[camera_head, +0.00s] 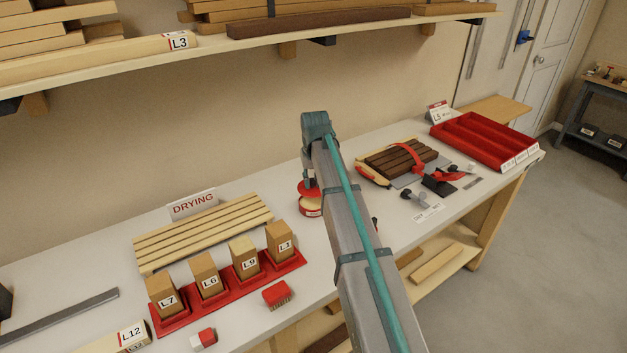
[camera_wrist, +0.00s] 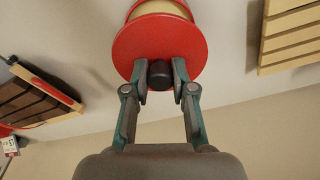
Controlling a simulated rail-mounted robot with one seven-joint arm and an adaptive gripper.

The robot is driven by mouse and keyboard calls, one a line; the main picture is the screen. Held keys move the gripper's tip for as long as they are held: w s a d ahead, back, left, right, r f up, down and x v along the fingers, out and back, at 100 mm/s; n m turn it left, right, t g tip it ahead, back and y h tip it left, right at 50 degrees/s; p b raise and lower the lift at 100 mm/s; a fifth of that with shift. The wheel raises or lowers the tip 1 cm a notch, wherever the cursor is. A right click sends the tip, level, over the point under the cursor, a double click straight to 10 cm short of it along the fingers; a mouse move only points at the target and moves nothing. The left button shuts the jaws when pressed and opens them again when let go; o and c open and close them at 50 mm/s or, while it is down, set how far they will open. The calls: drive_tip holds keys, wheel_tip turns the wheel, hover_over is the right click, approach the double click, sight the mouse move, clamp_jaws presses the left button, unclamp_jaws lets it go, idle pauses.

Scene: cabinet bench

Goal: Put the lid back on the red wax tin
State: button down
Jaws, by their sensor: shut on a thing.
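The red wax tin (camera_head: 311,207) stands on the bench near the middle, with a pale label on its side. My gripper (camera_wrist: 160,78) is shut on the dark knob (camera_wrist: 160,74) of the round red lid (camera_wrist: 128,52). In the head view the lid (camera_head: 306,188) is just above the tin, partly hidden by my arm. In the wrist view the tin (camera_wrist: 160,9) shows past the lid's far edge, with a red rim and a cream surface, so the lid is offset from it. I cannot tell whether the lid touches the tin.
A slatted drying rack (camera_head: 205,232) and a red holder (camera_head: 178,321) with labelled wood blocks stand left. A red brush (camera_head: 277,294) lies in front. Right are clamped dark strips (camera_head: 400,158), small tools and a red tray (camera_head: 483,140). A shelf (camera_head: 250,38) hangs above.

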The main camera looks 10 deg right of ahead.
sight(313, 187)
drive_tip(key=shift+f+b, duration=0.9)
drive_tip(key=shift+f, duration=1.45)
drive_tip(key=shift+f+p, duration=0.25)
drive_tip(key=shift+p, duration=0.3)
idle(0.9)
drive_tip(key=shift+c, duration=2)
unclamp_jaws()
drive_tip(key=shift+r, duration=0.15)
drive_tip(key=shift+r+p, duration=2.1)
drive_tip(key=shift+r, duration=1.3)
